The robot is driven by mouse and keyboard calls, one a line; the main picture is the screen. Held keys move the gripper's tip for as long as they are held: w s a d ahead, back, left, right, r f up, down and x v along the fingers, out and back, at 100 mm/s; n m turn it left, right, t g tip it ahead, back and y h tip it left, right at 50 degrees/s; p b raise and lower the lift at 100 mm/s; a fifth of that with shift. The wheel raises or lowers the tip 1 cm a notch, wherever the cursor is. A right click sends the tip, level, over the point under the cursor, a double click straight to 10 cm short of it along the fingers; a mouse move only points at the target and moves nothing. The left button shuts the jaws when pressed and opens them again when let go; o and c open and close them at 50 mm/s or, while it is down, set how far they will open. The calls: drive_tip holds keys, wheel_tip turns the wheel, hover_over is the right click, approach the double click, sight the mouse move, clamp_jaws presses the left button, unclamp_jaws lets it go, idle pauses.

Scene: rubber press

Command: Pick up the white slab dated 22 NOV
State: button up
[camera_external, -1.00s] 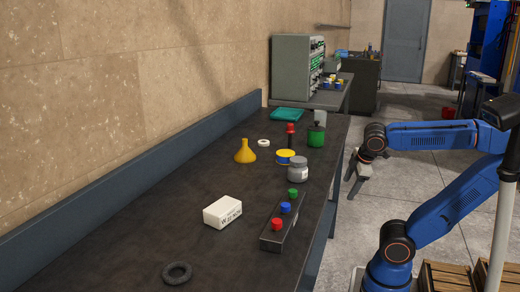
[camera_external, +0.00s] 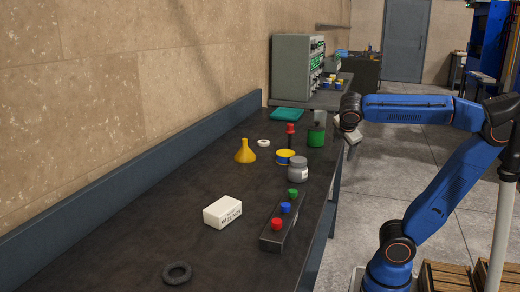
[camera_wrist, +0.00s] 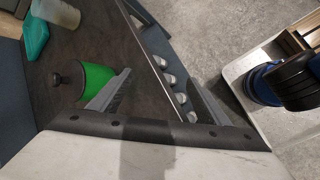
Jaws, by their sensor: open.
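The white slab (camera_external: 222,212) lies flat on the dark workbench in the external view, left of the button box. Dark printing shows on its near side, too small to read surely. It is not in the wrist view. My gripper (camera_external: 352,150) is raised near the bench's right edge, far behind and to the right of the slab. In the wrist view my gripper (camera_wrist: 160,95) is open, its fingers spread with nothing between them.
A button box (camera_external: 285,222) stands right of the slab, with a grey jar (camera_external: 298,170) behind it. A black ring (camera_external: 177,273) lies in front. A yellow funnel (camera_external: 245,152), yellow tin (camera_external: 285,157) and green container (camera_external: 316,136) stand farther back. Bench left of the slab is clear.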

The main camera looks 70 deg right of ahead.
drive_tip(key=w+a+r+n+y, duration=0.1)
drive_tip(key=w+a+r, duration=0.4)
drive_tip(key=w+a, duration=0.3)
drive_tip(key=w+a+r+n+y, duration=0.15)
drive_tip(key=w+a+r, duration=0.25)
drive_tip(key=w+a, duration=0.4)
drive_tip(key=w+a+r+y, duration=0.2)
drive_tip(key=w+a+r, duration=0.3)
drive_tip(key=w+a, duration=0.3)
drive_tip(key=n+g+y, duration=0.1)
drive_tip(key=n+y, duration=0.2)
drive_tip(key=n, duration=0.1)
hover_over(222, 206)
drive_tip(key=f, duration=0.8)
drive_tip(key=shift+w+f, duration=0.15)
drive_tip(key=shift+w, duration=0.2)
drive_tip(key=f, duration=0.4)
drive_tip(key=shift+s+d+f, duration=0.15)
drive_tip(key=shift+s+f, duration=0.25)
drive_tip(key=shift+f, duration=0.6)
drive_tip(key=shift+c, duration=0.6)
